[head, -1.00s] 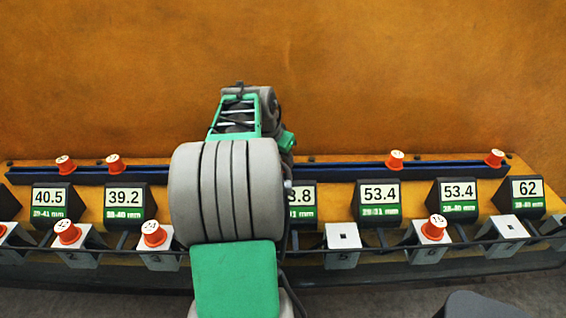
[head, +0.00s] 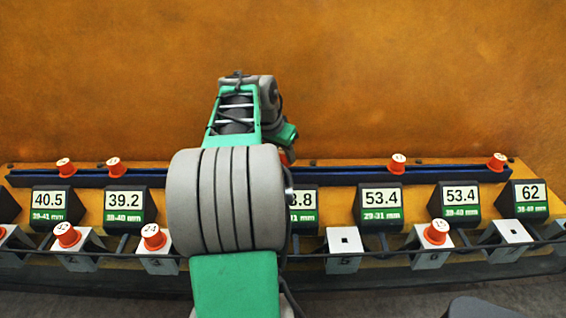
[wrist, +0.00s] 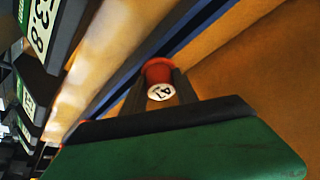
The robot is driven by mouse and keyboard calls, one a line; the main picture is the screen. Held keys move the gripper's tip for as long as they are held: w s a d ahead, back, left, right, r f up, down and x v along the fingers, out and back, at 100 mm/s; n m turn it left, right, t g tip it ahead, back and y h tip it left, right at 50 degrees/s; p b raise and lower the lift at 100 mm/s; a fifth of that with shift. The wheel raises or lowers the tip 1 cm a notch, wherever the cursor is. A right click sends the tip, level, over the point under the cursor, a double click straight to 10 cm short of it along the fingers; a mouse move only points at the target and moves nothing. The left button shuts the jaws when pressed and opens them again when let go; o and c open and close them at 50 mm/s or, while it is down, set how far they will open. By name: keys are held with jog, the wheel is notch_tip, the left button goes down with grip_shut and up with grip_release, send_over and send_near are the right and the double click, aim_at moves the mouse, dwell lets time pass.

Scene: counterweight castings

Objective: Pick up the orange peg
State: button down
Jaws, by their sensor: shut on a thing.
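An orange peg (wrist: 158,72) with a white numbered cap is between the two dark fingers of my gripper (wrist: 162,82) in the wrist view. The fingers are shut on it. In the head view a bit of orange (head: 287,157) shows just below the green end of my arm, in line with the blue rail (head: 340,171). My arm hides the fingers there. In the wrist view the rail runs behind the peg; I cannot tell how far the peg is clear of it.
Other orange pegs stand along the rail, two at left (head: 113,164) and two at right (head: 398,163). White numbered blocks (head: 343,243) line the front, some holding pegs (head: 153,237). Dark number displays (head: 382,205) stand between. A brown wall (head: 420,80) rises behind.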

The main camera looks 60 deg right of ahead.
jog(key=s+a+r, duration=0.2)
jog(key=a+r, duration=0.7)
jog(key=a, duration=0.4)
jog(key=shift+a+r, duration=0.4)
